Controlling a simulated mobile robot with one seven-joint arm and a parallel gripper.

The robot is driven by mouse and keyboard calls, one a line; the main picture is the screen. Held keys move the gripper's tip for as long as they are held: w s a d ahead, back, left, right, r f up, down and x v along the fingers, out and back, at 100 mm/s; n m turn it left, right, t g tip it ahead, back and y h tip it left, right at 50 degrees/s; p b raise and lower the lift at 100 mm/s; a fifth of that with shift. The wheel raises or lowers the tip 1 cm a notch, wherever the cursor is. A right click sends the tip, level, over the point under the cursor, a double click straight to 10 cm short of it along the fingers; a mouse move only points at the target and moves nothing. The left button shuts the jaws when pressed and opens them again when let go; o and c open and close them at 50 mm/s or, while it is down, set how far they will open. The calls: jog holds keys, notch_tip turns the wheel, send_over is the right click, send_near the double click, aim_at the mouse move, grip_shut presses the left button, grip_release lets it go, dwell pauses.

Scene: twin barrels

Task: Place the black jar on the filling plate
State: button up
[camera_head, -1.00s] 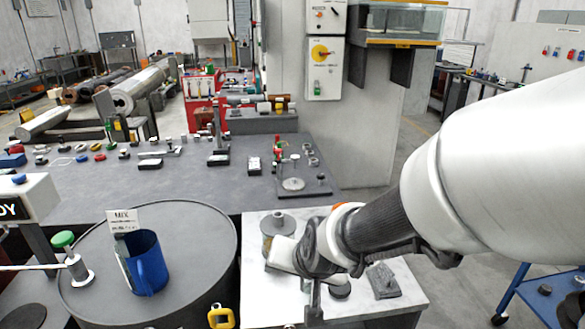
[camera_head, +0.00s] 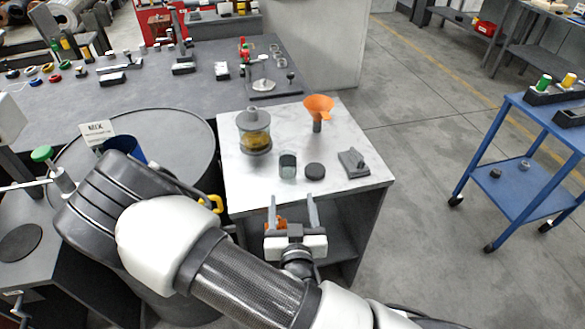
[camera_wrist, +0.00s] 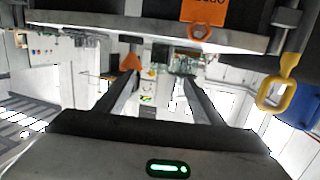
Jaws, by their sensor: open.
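A small dark, glassy jar (camera_head: 288,165) stands upright on the white-topped table; it looks like the black jar, but I cannot be sure. A flat black disc (camera_head: 315,171) lies just right of it. My gripper (camera_head: 292,208) is open and empty at the table's front edge, nearer to me than the jar, fingers pointing toward the table. A round pale plate (camera_head: 263,86) sits on a small stand on the grey bench behind; I cannot tell whether it is the filling plate.
The table also holds a lidded glass vessel with amber contents (camera_head: 256,132), an orange funnel (camera_head: 318,108) and a grey block (camera_head: 354,163). A large drum (camera_head: 185,150) stands left. A blue cart (camera_head: 512,180) stands right, with open floor between.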

jog(key=b, duration=0.9)
send_near(288, 169)
jog(key=w, duration=0.1)
jog(key=w+f, duration=0.1)
jog(key=shift+w+f, duration=0.25)
jog(key=shift+w, duration=0.1)
jog(key=w+b, duration=0.1)
jog(key=b, duration=0.2)
jog(key=shift+a, duration=0.15)
jog(key=w+b, duration=0.1)
jog(key=b, duration=0.3)
jog(key=shift+w+f, duration=0.1)
jog(key=shift+w, duration=1.3)
jog(key=w, duration=0.3)
jog(key=w+b, duration=0.1)
jog(key=w, duration=0.1)
jog(key=shift+a, duration=0.3)
jog(key=c, duration=1.2)
